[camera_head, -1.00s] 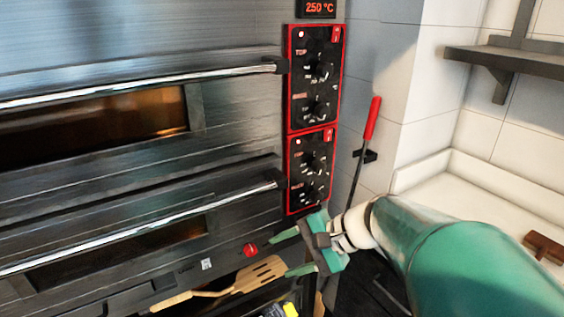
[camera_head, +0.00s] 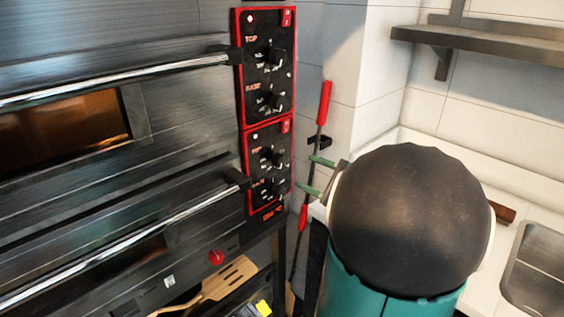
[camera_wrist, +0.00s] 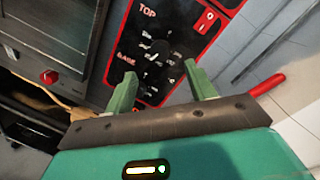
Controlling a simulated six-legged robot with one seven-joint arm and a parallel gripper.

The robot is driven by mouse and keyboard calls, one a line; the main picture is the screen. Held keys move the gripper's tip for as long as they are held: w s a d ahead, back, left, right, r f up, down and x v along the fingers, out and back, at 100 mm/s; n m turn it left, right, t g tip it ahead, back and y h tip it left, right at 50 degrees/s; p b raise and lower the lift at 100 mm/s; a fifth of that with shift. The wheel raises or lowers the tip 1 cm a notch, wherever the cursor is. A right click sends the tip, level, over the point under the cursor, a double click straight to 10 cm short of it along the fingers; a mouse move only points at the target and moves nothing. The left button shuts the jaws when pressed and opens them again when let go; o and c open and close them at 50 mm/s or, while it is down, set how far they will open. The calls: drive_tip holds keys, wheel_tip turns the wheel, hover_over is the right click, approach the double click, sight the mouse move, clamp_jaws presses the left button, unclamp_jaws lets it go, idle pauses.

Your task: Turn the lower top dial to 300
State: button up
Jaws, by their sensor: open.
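The oven's lower control panel (camera_head: 249,150) has a red frame and carries two black dials. Its top dial (camera_head: 272,157) sits above its base dial (camera_head: 275,187); their settings are too small to read. In the wrist view the top dial (camera_wrist: 160,46) is ahead, beyond the fingers, with the base dial partly near the left finger. My gripper (camera_head: 308,173), with green fingers, is open and empty to the right of the panel, apart from it. It also shows in the wrist view (camera_wrist: 160,72), its fingers spread on either side of the dial area.
The upper control panel (camera_head: 239,70) is directly above. Oven door handles (camera_head: 120,80) jut out at left. A red-handled tool (camera_head: 324,103) hangs on the wall behind my gripper. A wooden spatula (camera_head: 225,280) lies below the oven. A sink (camera_head: 540,265) is at right.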

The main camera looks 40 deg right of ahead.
sight(282, 162)
drive_tip(key=w, duration=0.5)
drive_tip(key=w+a, duration=0.1)
drive_tip(key=w, duration=0.2)
drive_tip(key=shift+w+a, duration=0.1)
drive_tip(key=shift+w, duration=0.25)
drive_tip(key=shift+c, duration=0.2)
drive_tip(key=c, duration=0.9)
